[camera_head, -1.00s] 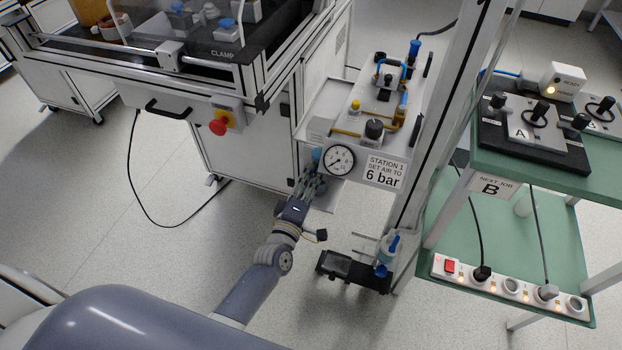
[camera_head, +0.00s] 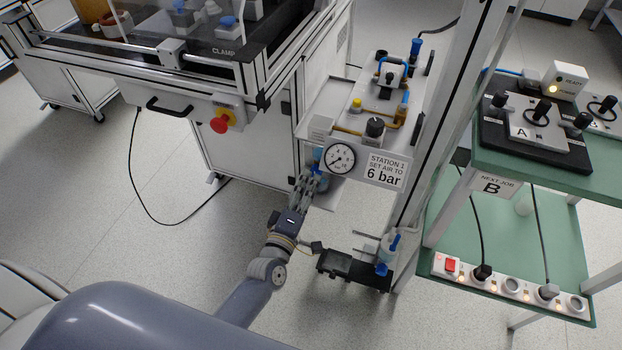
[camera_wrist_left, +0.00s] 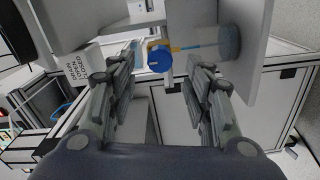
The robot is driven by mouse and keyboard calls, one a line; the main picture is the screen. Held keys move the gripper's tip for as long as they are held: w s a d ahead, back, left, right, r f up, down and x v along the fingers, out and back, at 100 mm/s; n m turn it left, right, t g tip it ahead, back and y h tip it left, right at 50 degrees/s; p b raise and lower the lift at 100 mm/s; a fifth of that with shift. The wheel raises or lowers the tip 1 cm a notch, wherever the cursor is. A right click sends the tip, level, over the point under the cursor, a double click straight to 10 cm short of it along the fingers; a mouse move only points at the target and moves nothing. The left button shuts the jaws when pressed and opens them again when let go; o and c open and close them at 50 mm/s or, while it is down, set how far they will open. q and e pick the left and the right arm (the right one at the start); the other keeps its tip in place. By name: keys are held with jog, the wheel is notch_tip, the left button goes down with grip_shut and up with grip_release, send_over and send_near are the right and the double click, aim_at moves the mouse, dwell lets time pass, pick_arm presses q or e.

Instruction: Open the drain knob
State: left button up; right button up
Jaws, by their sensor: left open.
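The blue drain knob (camera_wrist_left: 159,59) shows in the left wrist view, with a pale line on its face. It sits at the end of a clear bowl (camera_wrist_left: 228,42) and lies beyond the gap between my fingers. My left gripper (camera_wrist_left: 160,78) is open and empty, with one finger on each side of the knob's line; I cannot see contact. In the head view my left gripper (camera_head: 308,180) is below the pressure gauge (camera_head: 340,158), and a bit of blue shows beside its fingertips. My right gripper is not in view.
A sign with DRAIN, OPEN and CLOSED (camera_wrist_left: 76,68) is left of the knob in the wrist view. The air station panel (camera_head: 385,168) is above my gripper. A black tray (camera_head: 350,268) is at lower right.

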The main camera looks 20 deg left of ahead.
pick_arm(q)
jog(key=s, duration=0.8)
jog(key=shift+s+a, duration=0.15)
jog(key=s+d+f+m+g+h, duration=0.1)
jog(key=s+f+m+g, duration=0.55)
jog(key=f, duration=0.55)
jog(key=s+d+f+m+g+h, duration=0.1)
jog(key=s+f+m+g, duration=0.5)
jog(key=f, duration=0.6)
jog(key=s+a+f+m+g+y+p, duration=0.1)
jog(key=s+a+f+m+g+p, duration=0.1)
jog(key=s+p, duration=0.6)
jog(key=s+a+f+m+g+y+p, duration=0.1)
jog(key=s+a+p, duration=0.4)
jog(key=s, duration=1.2)
jog(key=f+m+g+p, duration=0.1)
jog(key=m+p, duration=0.1)
jog(key=shift+a+f+y+p, duration=0.15)
jog(key=shift+a+y+p, duration=0.15)
jog(key=shift+p, duration=0.05)
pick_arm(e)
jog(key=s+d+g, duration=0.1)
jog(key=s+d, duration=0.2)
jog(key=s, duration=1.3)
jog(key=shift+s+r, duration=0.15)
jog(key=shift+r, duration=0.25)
